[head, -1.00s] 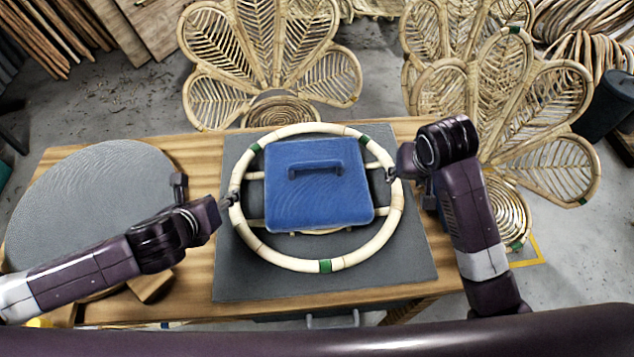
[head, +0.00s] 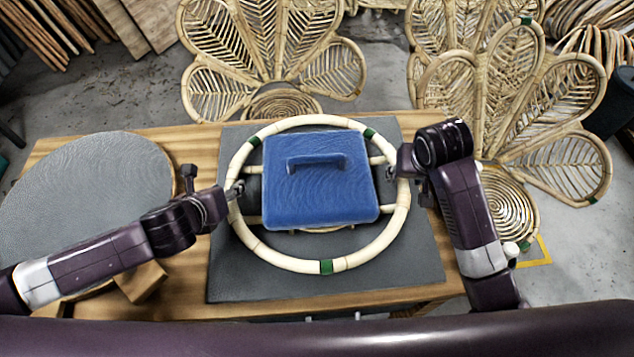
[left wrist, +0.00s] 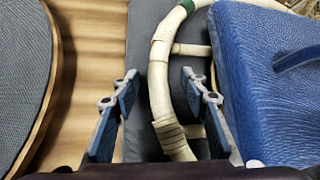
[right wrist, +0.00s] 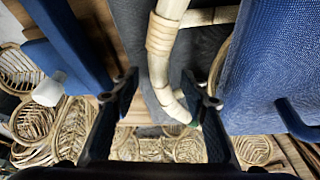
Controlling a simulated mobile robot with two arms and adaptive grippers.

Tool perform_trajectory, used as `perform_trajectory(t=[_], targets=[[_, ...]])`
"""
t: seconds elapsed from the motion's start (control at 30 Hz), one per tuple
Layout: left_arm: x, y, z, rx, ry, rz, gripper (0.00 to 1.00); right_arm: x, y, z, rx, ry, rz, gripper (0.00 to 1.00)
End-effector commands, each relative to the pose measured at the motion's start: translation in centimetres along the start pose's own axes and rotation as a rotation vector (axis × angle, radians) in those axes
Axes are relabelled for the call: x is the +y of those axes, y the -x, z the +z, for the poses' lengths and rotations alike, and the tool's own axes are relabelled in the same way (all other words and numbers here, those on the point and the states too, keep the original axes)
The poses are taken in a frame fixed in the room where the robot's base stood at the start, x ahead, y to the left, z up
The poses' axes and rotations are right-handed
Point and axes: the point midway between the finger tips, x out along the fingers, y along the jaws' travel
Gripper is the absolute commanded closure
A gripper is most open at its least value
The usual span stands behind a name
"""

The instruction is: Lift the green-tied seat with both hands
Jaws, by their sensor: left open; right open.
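The green-tied seat is a pale rattan ring (head: 290,264) with green bindings (head: 326,267) and cross bars, lying on a dark grey mat (head: 400,279). A blue block with a handle (head: 320,190) sits inside the ring. My left gripper (head: 236,190) is open at the ring's left side; in the left wrist view the ring (left wrist: 160,90) passes between its open fingers (left wrist: 160,95). My right gripper (head: 392,173) is open at the ring's right side; in the right wrist view the ring (right wrist: 161,70) runs between its open fingers (right wrist: 166,92). Neither gripper is closed on it.
A round grey-topped piece (head: 90,200) lies at the left of the wooden table (head: 400,297). Petal-backed rattan chairs (head: 265,50) stand behind the table, with another at the right (head: 550,130). A dark bin (head: 612,105) is at the far right.

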Motion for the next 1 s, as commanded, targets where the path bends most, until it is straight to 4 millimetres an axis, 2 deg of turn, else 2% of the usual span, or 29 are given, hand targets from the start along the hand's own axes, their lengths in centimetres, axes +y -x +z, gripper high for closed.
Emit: perform_trajectory(t=[0.1,0.3,0.47,0.73,1.0], targets=[[0.0,-1.9,0.0,0.0,0.002,0.001,0.59,0.0,-1.9,0.1,-0.004,0.0,0.002,0.59],[0.0,-4.1,0.0,0.0,0.001,0.001,0.59,0.0,-4.1,0.0,-0.001,0.0,0.001,0.59],[0.0,-4.8,0.0,0.0,0.0,0.0,0.59,0.0,-4.8,0.0,0.0,0.0,0.0,0.59],[0.0,-4.9,0.0,0.001,0.0,0.0,0.59,0.0,-4.9,0.0,0.0,0.0,0.0,0.59],[0.0,-4.9,-0.1,0.001,0.0,0.0,0.88,0.0,-4.9,0.0,0.0,0.0,0.0,0.88]])
